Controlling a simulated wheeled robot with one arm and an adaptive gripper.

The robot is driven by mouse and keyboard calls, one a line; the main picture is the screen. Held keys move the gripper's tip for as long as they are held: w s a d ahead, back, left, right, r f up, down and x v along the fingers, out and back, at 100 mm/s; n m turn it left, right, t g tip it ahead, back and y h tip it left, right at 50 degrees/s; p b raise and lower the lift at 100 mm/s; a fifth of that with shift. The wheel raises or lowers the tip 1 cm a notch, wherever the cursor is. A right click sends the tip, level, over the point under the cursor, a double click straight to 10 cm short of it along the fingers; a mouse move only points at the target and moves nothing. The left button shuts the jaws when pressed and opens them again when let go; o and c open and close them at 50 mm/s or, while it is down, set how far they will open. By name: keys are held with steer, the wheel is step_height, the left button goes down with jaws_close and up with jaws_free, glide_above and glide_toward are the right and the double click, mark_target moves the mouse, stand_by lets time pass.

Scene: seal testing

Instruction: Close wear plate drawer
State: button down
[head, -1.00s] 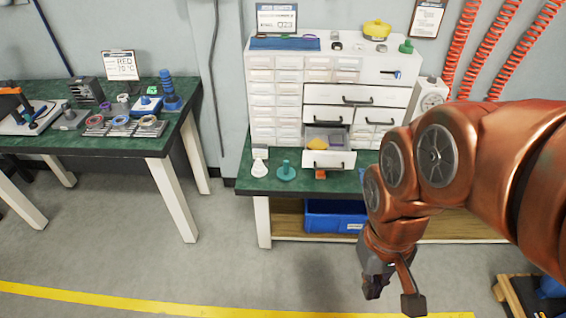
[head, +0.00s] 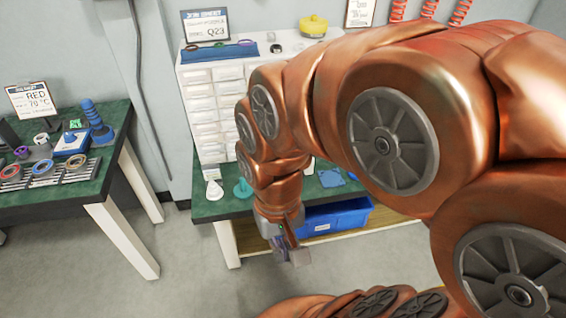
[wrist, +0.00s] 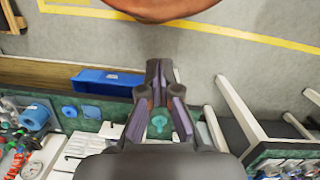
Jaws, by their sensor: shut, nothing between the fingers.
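The white drawer cabinet (head: 212,112) stands on the green bench in the head view, with only its left columns of small drawers and part of its top showing. My arm covers its right side, so the wear plate drawer is hidden there. In the wrist view, white cabinet parts (wrist: 88,143) show at the lower left, but I cannot tell which drawer they belong to. My gripper (head: 291,252) is shut and empty, pointing down in front of the bench edge, apart from the cabinet. Its fingers (wrist: 160,75) also show in the wrist view.
A blue bin (head: 335,217) sits on the shelf under the bench. A teal knobbed piece (head: 243,188) and a small white piece (head: 213,190) stand on the bench front. Another green table (head: 95,185) stands at left. The floor between them is clear.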

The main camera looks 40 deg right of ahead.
steer(key=w+d+f+m+t+b, duration=0.2)
steer(key=w+d+f+m, duration=0.2)
steer(key=w+m, duration=0.5)
steer(key=w+d+f+m+t+b, duration=0.1)
steer(key=w+d+f+m+b, duration=0.15)
steer(key=w+d+m, duration=0.5)
steer(key=w+d+f+m+t+h+b, duration=0.1)
steer(key=w+d+f+m, duration=0.4)
steer(key=w+d+m, duration=0.45)
steer(key=w+d+f+m+t+h+b, duration=0.15)
steer(key=w+d+f+m, duration=0.45)
steer(key=m, duration=0.6)
steer(key=s+d+x, duration=0.1)
steer(key=x, duration=0.8)
steer(key=shift+f, duration=0.35)
steer(key=shift+d+p, duration=0.15)
steer(key=shift+p, duration=0.15)
